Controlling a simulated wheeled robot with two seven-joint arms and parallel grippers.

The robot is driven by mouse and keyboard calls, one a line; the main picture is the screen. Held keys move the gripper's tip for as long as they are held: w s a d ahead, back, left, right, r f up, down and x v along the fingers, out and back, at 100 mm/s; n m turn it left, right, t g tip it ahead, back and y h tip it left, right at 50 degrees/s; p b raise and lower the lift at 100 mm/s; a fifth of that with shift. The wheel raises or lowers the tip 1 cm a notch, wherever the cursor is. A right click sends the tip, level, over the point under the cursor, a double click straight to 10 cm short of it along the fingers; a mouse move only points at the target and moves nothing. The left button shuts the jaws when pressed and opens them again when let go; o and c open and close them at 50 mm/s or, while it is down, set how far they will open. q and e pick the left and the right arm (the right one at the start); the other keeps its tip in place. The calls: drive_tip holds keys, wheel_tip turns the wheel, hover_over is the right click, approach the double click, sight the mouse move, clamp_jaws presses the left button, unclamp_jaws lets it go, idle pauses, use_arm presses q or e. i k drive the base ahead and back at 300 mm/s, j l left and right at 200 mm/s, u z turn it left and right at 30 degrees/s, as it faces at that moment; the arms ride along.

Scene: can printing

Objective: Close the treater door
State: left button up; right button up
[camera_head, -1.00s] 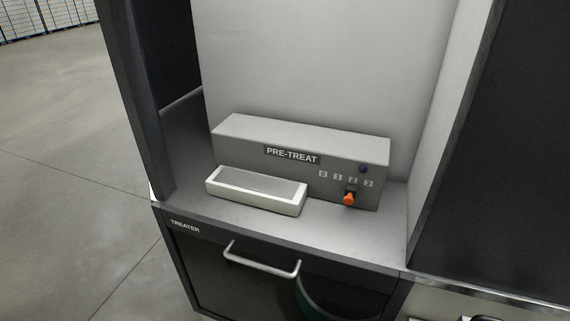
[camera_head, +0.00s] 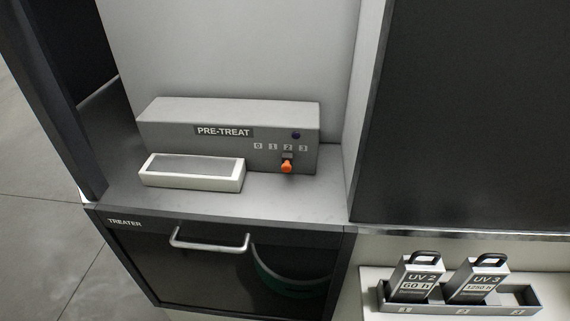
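The treater door (camera_head: 190,268) is the dark, see-through front panel below the counter, under the TREATER label (camera_head: 124,223). A pale bar handle (camera_head: 210,246) runs along its upper part. The panel appears to sit nearly flush under the counter edge; I cannot tell whether it is fully shut. Behind it a dark green round object (camera_head: 285,284) shows in part. Neither of my grippers is in view.
On the counter stands a grey PRE-TREAT box (camera_head: 225,120) with an orange knob (camera_head: 287,167) and a white-rimmed tray (camera_head: 193,180). At right, a rack (camera_head: 455,304) holds UV 2 (camera_head: 416,280) and UV 3 (camera_head: 478,282) units. Open floor lies at left.

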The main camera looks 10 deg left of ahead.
sight(251, 268)
drive_tip(key=u, duration=0.85)
drive_tip(key=k+j, duration=0.25)
drive_tip(key=k+j+u, duration=0.1)
drive_tip(key=k+j, duration=0.15)
drive_tip(key=j, duration=0.15)
drive_tip(key=k+j+u, duration=0.1)
drive_tip(key=k+j, duration=0.15)
drive_tip(key=j, duration=0.15)
